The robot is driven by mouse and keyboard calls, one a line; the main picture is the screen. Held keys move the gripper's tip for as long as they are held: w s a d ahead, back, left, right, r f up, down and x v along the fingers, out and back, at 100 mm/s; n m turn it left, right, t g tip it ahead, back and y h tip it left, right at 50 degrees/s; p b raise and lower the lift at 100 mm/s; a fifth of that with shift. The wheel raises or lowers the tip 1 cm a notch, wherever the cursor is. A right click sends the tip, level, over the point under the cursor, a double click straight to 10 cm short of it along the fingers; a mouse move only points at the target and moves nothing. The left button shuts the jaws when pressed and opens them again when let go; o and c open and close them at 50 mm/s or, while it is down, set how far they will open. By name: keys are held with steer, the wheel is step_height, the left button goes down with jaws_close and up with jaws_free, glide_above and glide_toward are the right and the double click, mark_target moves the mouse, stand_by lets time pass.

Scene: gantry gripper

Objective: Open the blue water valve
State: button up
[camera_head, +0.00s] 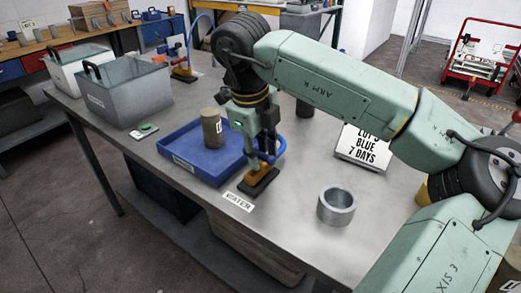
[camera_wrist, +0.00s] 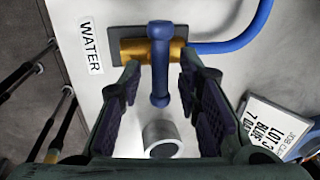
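The blue valve handle (camera_wrist: 160,62) stands out in the wrist view as a bar with rounded ends. It lies crosswise over a brass body (camera_wrist: 131,49) on a dark base. A blue hose (camera_wrist: 232,44) leaves the body to the right. A WATER label (camera_wrist: 91,47) lies beside the base; it also shows in the head view (camera_head: 239,201). My gripper (camera_wrist: 160,78) is open, with one finger on each side of the handle and visible gaps to both. In the head view my gripper (camera_head: 256,150) is over the valve's base (camera_head: 260,182) and hides the handle.
A grey metal ring or cup (camera_head: 336,205) stands right of the valve. A blue tray (camera_head: 190,170) with a brown cylinder (camera_head: 212,128) is close on the left. A lot sign (camera_head: 364,148) stands behind.

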jaws_close()
steer(key=shift+f+n+b, duration=0.1)
steer(key=shift+n+b, duration=0.25)
steer(key=shift+n, duration=0.25)
stand_by(0.4)
steer(key=shift+n+b, duration=0.45)
steer(key=shift+n, duration=0.45)
steer(key=n, duration=0.2)
steer(key=n+y+b, duration=0.1)
steer(key=n, duration=0.1)
steer(key=shift+w+d+n, duration=0.15)
steer(key=shift+n, duration=0.15)
steer(key=n+y, duration=0.1)
steer(key=n, duration=0.4)
steer(key=shift+w+b, duration=0.2)
steer(key=shift+b, duration=0.15)
steer(key=n+y, duration=0.1)
steer(key=n, duration=0.4)
steer(key=shift+w, duration=0.15)
steer(key=shift+n+g, duration=0.3)
steer(key=shift+o, duration=0.6)
jaws_free()
